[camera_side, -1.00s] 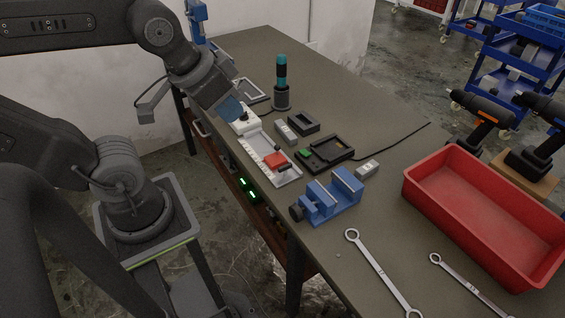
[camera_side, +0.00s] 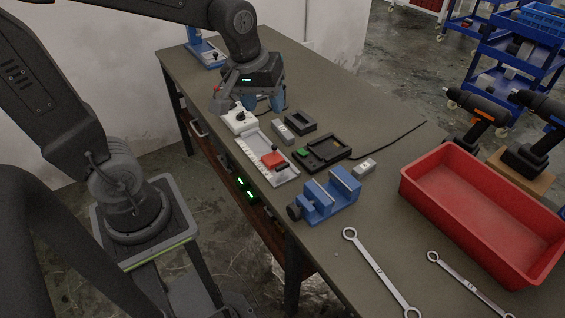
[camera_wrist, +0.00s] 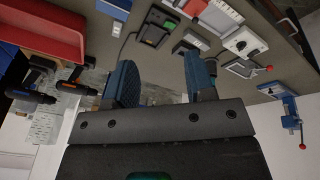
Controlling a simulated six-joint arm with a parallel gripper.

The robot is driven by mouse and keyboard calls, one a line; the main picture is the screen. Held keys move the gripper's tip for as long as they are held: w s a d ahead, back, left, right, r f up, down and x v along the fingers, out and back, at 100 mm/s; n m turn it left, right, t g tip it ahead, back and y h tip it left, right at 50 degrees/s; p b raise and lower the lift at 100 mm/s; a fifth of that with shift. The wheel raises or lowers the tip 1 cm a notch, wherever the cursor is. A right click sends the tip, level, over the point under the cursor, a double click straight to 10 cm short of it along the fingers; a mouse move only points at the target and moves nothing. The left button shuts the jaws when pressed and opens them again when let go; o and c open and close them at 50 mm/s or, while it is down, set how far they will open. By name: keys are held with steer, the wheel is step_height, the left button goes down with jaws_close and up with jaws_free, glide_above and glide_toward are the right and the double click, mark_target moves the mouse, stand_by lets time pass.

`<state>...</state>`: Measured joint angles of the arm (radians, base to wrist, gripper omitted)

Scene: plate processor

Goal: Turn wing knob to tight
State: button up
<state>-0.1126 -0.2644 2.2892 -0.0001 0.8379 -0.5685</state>
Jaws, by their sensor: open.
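The wing knob (camera_side: 240,115) is a small black knob on a white block at the far end of the white plate processor (camera_side: 288,175). In the wrist view the knob (camera_wrist: 240,45) shows at the upper right on its white block. My gripper (camera_side: 264,103) is open, with blue fingers, above the bench just right of the knob in the side view. It is apart from the knob. In the wrist view nothing shows between the fingers (camera_wrist: 160,78). The knob's exact angle is too small to read.
A red clamp block (camera_side: 272,160) sits on the processor. A blue vise (camera_side: 330,197), a black charger (camera_side: 325,152), wrenches (camera_side: 380,270) and a red bin (camera_side: 480,235) lie nearer the camera. A blue stand (camera_side: 203,50) is at the back.

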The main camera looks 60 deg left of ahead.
steer(key=o, duration=0.4)
steer(key=w+a+f+n, duration=0.1)
steer(key=w+f+n, duration=0.1)
steer(key=w+a+f+n+g, duration=0.1)
steer(key=w+f+n, duration=0.1)
steer(key=f, duration=0.1)
steer(key=w+a+f+n+g, duration=0.1)
steer(key=w+a+f+n, duration=0.1)
steer(key=shift+w+f, duration=0.1)
steer(key=shift+f, duration=0.1)
steer(key=n+g, duration=0.1)
steer(key=n, duration=0.3)
glide_above(282, 165)
step_height(282, 165, down, 6)
step_height(282, 165, down, 14)
steer(key=shift+r, duration=0.15)
steer(key=c, duration=0.9)
